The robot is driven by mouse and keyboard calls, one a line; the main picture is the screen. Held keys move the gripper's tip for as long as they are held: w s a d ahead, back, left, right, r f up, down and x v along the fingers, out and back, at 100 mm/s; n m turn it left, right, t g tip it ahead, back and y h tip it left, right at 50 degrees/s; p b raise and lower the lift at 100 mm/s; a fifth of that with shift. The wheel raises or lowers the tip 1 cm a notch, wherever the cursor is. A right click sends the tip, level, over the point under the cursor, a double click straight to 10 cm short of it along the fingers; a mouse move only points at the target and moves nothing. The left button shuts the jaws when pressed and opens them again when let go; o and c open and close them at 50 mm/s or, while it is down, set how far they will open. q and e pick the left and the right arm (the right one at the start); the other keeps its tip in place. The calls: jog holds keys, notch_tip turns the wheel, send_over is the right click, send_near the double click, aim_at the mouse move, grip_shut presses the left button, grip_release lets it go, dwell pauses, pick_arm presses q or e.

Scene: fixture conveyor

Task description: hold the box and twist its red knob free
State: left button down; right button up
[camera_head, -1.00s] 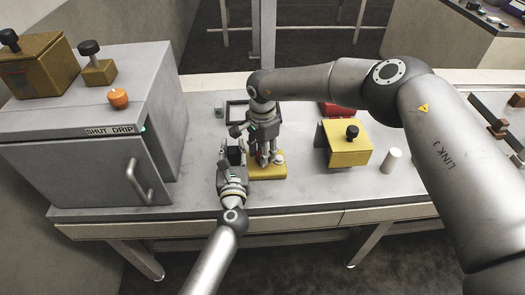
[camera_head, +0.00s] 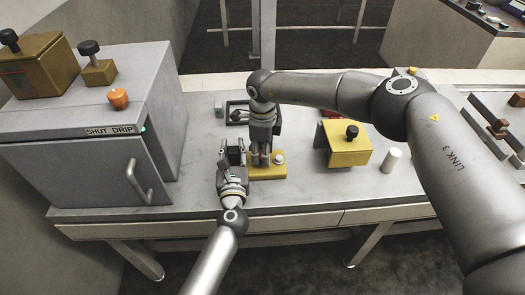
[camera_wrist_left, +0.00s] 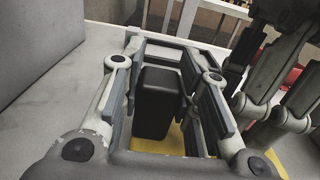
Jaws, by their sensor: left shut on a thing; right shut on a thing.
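The yellow box (camera_head: 270,174) lies low on the grey bench in the middle of the head view, mostly under my grippers. A black upright block (camera_wrist_left: 160,100) stands at its left side, with yellow showing below it in the left wrist view. My left gripper (camera_head: 234,156) is shut with its fingers on both sides of this block. My right gripper (camera_head: 263,157) points straight down over the box and is shut at its top; its fingers also show in the left wrist view (camera_wrist_left: 272,100).
A grey cabinet (camera_head: 75,165) stands at the left. A second yellow box (camera_head: 345,156) with a black knob and a white cylinder (camera_head: 391,160) stand at the right. A red thing (camera_head: 329,112) and a dark frame (camera_head: 238,112) lie behind. The bench front is clear.

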jog(key=shift+m, duration=1.3)
jog(key=o, duration=1)
notch_tip(320, 180, up, 12)
jog(key=shift+r, duration=0.1)
